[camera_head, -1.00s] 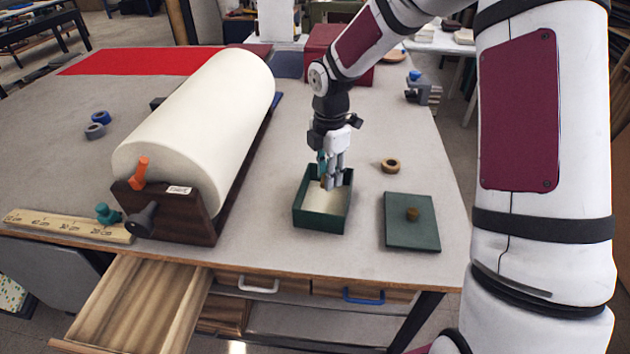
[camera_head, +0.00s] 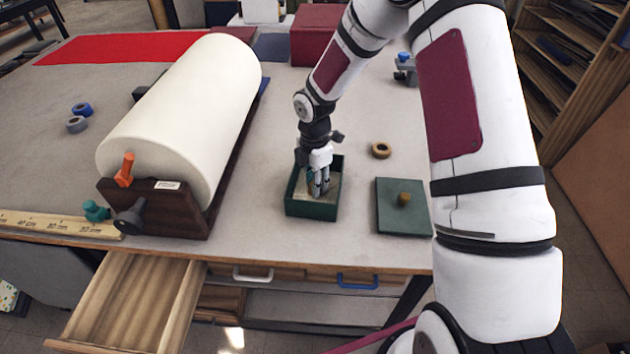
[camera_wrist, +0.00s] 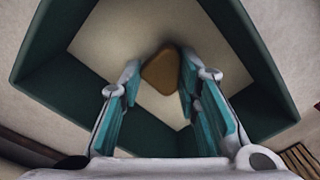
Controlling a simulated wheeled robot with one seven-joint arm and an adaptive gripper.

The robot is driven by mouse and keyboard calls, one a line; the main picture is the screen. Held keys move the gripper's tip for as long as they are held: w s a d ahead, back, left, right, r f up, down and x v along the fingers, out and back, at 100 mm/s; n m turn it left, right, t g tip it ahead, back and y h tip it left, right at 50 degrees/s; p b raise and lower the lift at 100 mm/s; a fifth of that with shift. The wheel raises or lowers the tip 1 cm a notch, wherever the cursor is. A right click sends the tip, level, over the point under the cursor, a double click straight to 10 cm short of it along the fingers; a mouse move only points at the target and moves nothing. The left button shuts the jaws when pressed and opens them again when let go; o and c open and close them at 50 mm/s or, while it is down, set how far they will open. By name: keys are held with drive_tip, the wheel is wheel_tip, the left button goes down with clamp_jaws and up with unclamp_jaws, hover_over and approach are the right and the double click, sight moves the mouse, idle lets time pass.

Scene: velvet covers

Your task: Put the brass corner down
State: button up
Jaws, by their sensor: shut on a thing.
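My gripper (camera_head: 318,190) points down into the open green box (camera_head: 290,200) on the table. In the wrist view its two teal-padded fingers (camera_wrist: 158,88) are shut on the brass corner (camera_wrist: 161,72), a small rounded brown-gold piece at the fingertips. The box's pale floor (camera_wrist: 112,42) lies under the piece, with green walls (camera_wrist: 250,50) around it. I cannot tell whether the brass corner touches the floor. The fingers hide it in the head view.
A green lid (camera_head: 403,222) with a brass-coloured knob lies right of the box. A tape roll (camera_head: 381,150) lies behind the lid. A large white roll (camera_head: 185,115) on a dark wooden stand is to the left. An open drawer (camera_head: 130,300) juts out at the front.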

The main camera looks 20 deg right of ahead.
drive_tip(key=shift+f, duration=0.15)
drive_tip(key=o, duration=0.9)
wheel_tip(320, 180, up, 12)
drive_tip(key=r+b, duration=0.1)
drive_tip(key=s+r+m+t+h, duration=0.2)
drive_tip(key=s+r+m, duration=0.9)
drive_tip(key=r, duration=0.4)
drive_tip(key=shift+s+r+m+t+y, duration=0.35)
drive_tip(key=shift+s+r+m+t, duration=0.45)
drive_tip(key=shift+s+m, duration=1.45)
drive_tip(key=shift+s+r+m+t+y, duration=0.35)
drive_tip(key=shift+s+r+m, duration=0.8)
drive_tip(key=shift+s, duration=2)
drive_tip(key=shift+s+r+m+t+y, duration=0.3)
drive_tip(key=shift+s+r+m+t, duration=0.5)
drive_tip(key=shift+s+m, duration=1.45)
